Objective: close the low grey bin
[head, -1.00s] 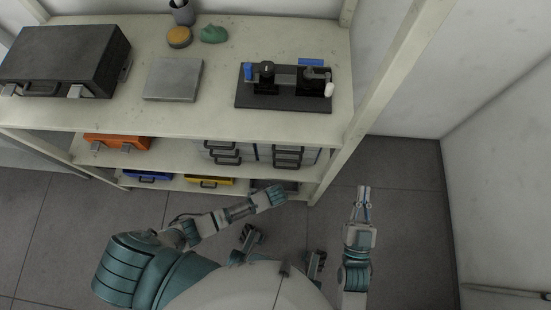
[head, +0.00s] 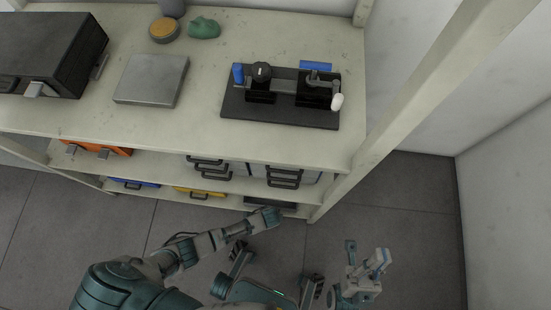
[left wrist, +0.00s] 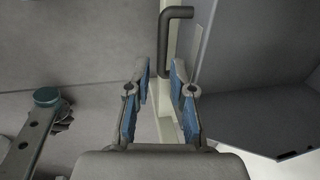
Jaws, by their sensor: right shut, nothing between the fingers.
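The low grey bin (head: 285,206) is on the bottom shelf at its right end, partly hidden by my left arm in the head view. The left wrist view shows its dark inside (left wrist: 270,110) on the right, so it stands open, and its dark bar handle (left wrist: 165,45). My left gripper (left wrist: 161,70) is open, with the handle's near end between or just beyond its fingertips; contact is unclear. Its fingers are hidden in the head view. My right gripper (head: 383,259) is shut and empty, right of the shelf and away from the bin.
A blue bin (head: 133,184) and a yellow bin (head: 200,193) are left of the grey bin. Grey drawers with handles (head: 283,178) sit on the shelf above. The shelf's right post (head: 365,165) stands close by. The floor (head: 415,190) right of it is clear.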

